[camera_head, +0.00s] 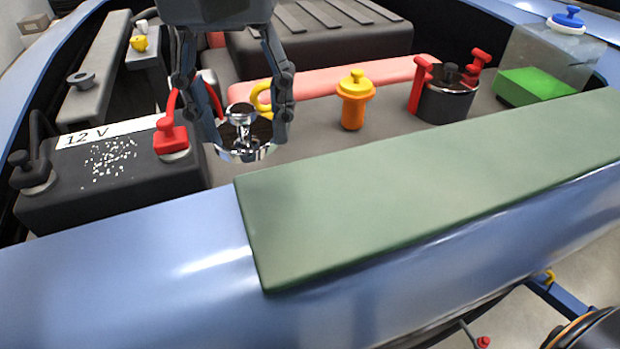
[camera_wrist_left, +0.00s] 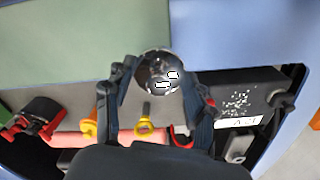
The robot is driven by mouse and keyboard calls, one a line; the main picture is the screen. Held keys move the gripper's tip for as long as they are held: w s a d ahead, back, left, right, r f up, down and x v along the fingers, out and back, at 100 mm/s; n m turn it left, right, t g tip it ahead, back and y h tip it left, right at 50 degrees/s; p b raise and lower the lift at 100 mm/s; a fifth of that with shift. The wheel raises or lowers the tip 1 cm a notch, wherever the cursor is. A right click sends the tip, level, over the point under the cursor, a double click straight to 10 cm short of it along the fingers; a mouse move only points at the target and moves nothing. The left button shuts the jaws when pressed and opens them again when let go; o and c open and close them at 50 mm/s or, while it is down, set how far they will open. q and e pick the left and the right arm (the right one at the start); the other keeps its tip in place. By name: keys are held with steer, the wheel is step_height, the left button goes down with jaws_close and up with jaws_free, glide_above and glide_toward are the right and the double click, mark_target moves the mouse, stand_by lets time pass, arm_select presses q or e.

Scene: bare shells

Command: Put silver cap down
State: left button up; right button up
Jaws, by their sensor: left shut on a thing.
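My left gripper (camera_head: 241,128) hangs down into the engine bay in the head view, its two dark fingers shut on the silver cap (camera_head: 240,150). The cap is shiny and round, with a knob on top held between the fingertips. It appears just left of the far left corner of the green mat (camera_head: 420,180). In the left wrist view, the cap (camera_wrist_left: 158,60) shows between the fingertips of the left gripper (camera_wrist_left: 160,85), overlapping the edge of the green mat (camera_wrist_left: 80,40). My right gripper is not in view.
A black 12 V battery (camera_head: 110,180) with a red terminal clamp (camera_head: 171,137) is close left of the gripper. A yellow ring (camera_head: 262,97), an orange-yellow cap (camera_head: 355,98) and a black, red-handled reservoir (camera_head: 446,98) stand behind. The mat's top is bare, on the blue fender (camera_head: 150,260).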

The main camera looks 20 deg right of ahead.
mark_target(310, 206)
arm_select(q)
steer(key=d+f, duration=0.2)
steer(key=s+d+f+p, duration=0.1)
steer(key=d+f, duration=0.2)
steer(key=shift+s+f+p, duration=0.15)
steer(key=shift+f+p, duration=0.1)
steer(key=shift+p, duration=0.05)
steer(key=shift+s+d+f, duration=0.15)
steer(key=shift+d+f, duration=0.25)
steer(key=shift+f, duration=0.1)
step_height(310, 206, down, 2)
steer(key=shift+d+f+p, duration=0.1)
steer(key=shift+f+p, duration=0.15)
steer(key=shift+p, duration=0.2)
steer(key=shift+f, duration=0.35)
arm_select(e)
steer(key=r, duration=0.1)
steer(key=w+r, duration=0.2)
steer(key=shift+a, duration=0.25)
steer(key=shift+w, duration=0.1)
arm_select(q)
steer(key=o, duration=0.6)
steer(key=shift+f, duration=0.15)
steer(key=o, duration=0.5)
steer(key=shift+c, duration=0.2)
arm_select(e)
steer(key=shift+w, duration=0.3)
